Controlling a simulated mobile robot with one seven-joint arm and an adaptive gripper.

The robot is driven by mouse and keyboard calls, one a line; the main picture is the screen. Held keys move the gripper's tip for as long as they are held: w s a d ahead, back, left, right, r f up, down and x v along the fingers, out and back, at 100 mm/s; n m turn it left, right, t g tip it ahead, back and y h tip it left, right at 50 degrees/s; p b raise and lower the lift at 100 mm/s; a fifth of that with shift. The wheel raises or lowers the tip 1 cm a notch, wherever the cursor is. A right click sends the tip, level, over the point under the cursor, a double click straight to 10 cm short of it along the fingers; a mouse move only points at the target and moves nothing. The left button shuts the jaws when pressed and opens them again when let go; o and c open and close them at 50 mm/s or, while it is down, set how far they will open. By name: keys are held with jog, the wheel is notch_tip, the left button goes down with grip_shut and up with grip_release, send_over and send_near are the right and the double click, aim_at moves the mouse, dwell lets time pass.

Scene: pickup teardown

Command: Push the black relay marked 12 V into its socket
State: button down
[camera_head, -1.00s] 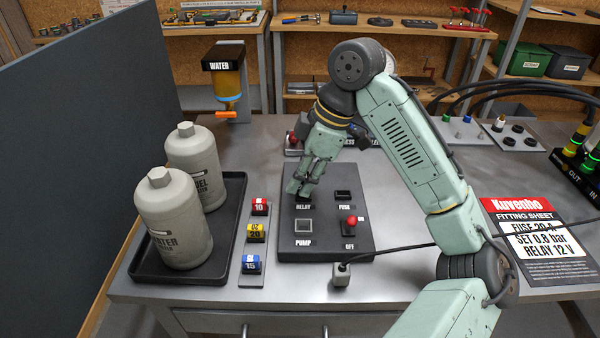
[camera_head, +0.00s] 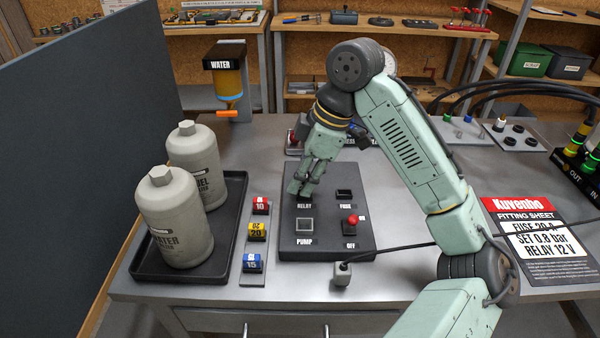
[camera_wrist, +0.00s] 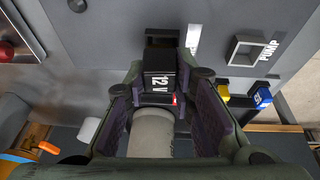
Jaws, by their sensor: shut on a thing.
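The black relay marked 12 V (camera_wrist: 158,82) is between my gripper's fingers in the wrist view. My gripper (camera_head: 301,190) is shut on it, over the RELAY position of the dark panel (camera_head: 325,243). In the wrist view the gripper (camera_wrist: 158,100) has a finger on each side of the relay. A dark socket opening (camera_wrist: 162,38) shows just beyond the relay's far end. Whether the relay's front has entered the socket cannot be told. In the head view the fingers hide the relay and its socket.
The panel also has a FUSE slot (camera_head: 344,194), a PUMP square (camera_head: 304,225) and a red-knobbed switch (camera_head: 352,219). Coloured fuses, including a yellow one (camera_head: 257,232), stand left of it. Two canisters (camera_head: 175,218) stand in a black tray (camera_head: 238,195). A fitting sheet (camera_head: 540,243) lies at right.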

notch_tip(320, 180, down, 4)
jog(key=shift+s+d+r+g+y, duration=0.15)
jog(key=shift+r+g+y, duration=0.1)
jog(key=shift+g+y, duration=0.05)
jog(key=shift+d+r+p, duration=0.15)
jog(key=shift+r+p, duration=0.6)
jog(key=shift+r, duration=1.6)
jog(key=shift+w+r, duration=0.2)
jog(key=shift+f, duration=0.25)
